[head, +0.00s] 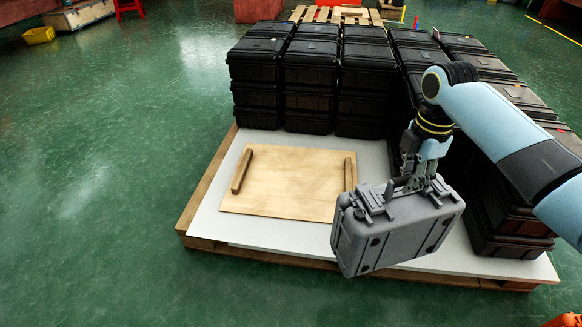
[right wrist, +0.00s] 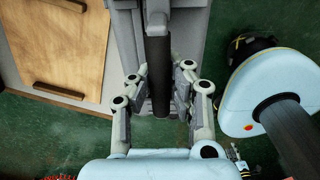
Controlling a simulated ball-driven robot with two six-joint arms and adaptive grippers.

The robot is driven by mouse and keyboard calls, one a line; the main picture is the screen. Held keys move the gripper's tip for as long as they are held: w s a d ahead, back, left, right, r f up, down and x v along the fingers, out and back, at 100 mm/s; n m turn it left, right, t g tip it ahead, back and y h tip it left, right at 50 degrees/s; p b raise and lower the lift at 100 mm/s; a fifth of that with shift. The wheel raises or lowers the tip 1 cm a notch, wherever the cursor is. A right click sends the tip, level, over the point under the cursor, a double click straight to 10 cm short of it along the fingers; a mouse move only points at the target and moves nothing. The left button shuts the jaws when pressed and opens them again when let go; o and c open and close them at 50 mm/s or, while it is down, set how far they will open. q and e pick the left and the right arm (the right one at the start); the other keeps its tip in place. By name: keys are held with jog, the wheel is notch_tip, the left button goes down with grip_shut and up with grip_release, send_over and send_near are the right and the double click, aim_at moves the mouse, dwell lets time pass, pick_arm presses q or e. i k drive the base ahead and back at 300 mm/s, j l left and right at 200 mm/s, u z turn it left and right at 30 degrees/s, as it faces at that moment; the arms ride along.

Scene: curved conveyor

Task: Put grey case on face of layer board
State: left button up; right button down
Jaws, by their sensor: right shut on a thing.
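A grey case (head: 398,228) hangs from my right gripper (head: 418,186), which is shut on its handle. The case is slightly tilted and held over the front right of the pallet. In the right wrist view the gripper fingers (right wrist: 165,92) close around the dark handle (right wrist: 158,60) of the case. The layer board (head: 285,185) is a light wooden panel with two wooden strips, lying flat on a white sheet. It is to the left of the case, and its bare face shows between the strips. It also shows in the right wrist view (right wrist: 65,45). My left gripper is not in view.
Stacks of black cases (head: 310,75) stand along the back and right of the pallet. The white sheet (head: 270,232) lies on the wooden pallet (head: 205,190). Green floor (head: 100,200) is clear on the left.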

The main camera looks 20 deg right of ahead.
aim_at(296, 169)
jog(key=i, duration=1.2)
